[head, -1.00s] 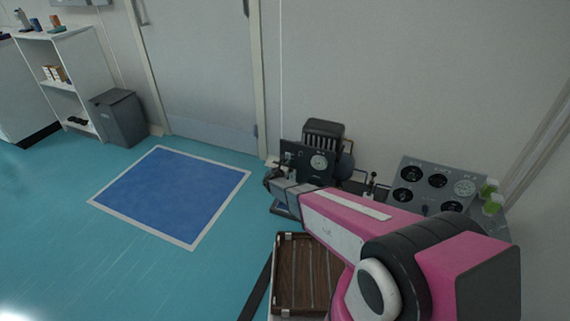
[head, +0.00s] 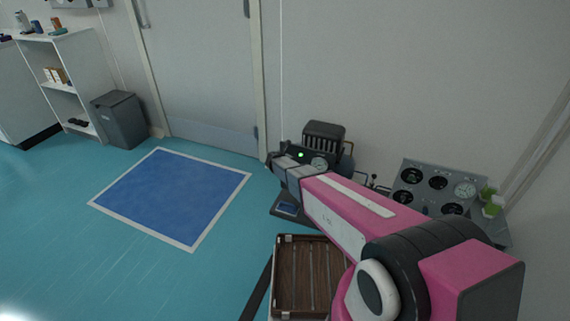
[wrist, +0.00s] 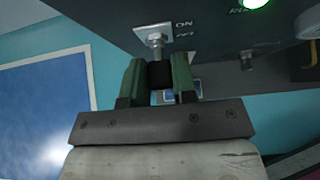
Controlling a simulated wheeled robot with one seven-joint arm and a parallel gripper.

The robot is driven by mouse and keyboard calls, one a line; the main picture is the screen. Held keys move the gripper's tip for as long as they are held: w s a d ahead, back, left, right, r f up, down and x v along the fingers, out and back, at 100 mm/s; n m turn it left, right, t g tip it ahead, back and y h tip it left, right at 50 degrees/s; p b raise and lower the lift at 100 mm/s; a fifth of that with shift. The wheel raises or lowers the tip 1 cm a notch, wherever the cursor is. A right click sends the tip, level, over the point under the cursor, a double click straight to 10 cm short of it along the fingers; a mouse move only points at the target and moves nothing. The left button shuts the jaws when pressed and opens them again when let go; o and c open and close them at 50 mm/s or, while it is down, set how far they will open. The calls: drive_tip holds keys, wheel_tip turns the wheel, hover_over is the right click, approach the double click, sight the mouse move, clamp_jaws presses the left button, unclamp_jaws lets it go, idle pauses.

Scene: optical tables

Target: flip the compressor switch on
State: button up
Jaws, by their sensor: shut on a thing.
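The compressor (head: 323,136) stands against the wall, its dark front panel partly hidden behind my arm in the head view. A green lamp (head: 301,155) glows on the panel; it also shows at the top of the wrist view (wrist: 256,2). In the wrist view the compressor switch (wrist: 160,73) is a lever with a black tip on a light plate, beside the lettering ON. My gripper (wrist: 160,84) has its two green fingers on either side of the black tip and is shut on it. In the head view the fingertips are hidden.
A wooden case (head: 308,275) lies below my arm. A blue floor mat (head: 172,197) lies to the left on open floor.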

drive_tip(key=shift+w+d+r+g+y, duration=0.1)
drive_tip(key=shift+r+g+y, duration=0.15)
drive_tip(key=shift+g, duration=0.4)
drive_tip(key=shift+w+a+r+g+y, duration=0.1)
drive_tip(key=shift+r+g+y, duration=0.1)
drive_tip(key=shift+g, duration=0.4)
drive_tip(key=shift+w+d+r+g+y, duration=0.15)
drive_tip(key=shift+g+y, duration=0.1)
drive_tip(key=shift+g, duration=0.7)
drive_tip(key=o, duration=0.9)
drive_tip(key=shift+s+r, duration=0.1)
drive_tip(key=v, duration=1)
drive_tip(key=shift+s+r, duration=0.15)
drive_tip(key=shift+r, duration=0.15)
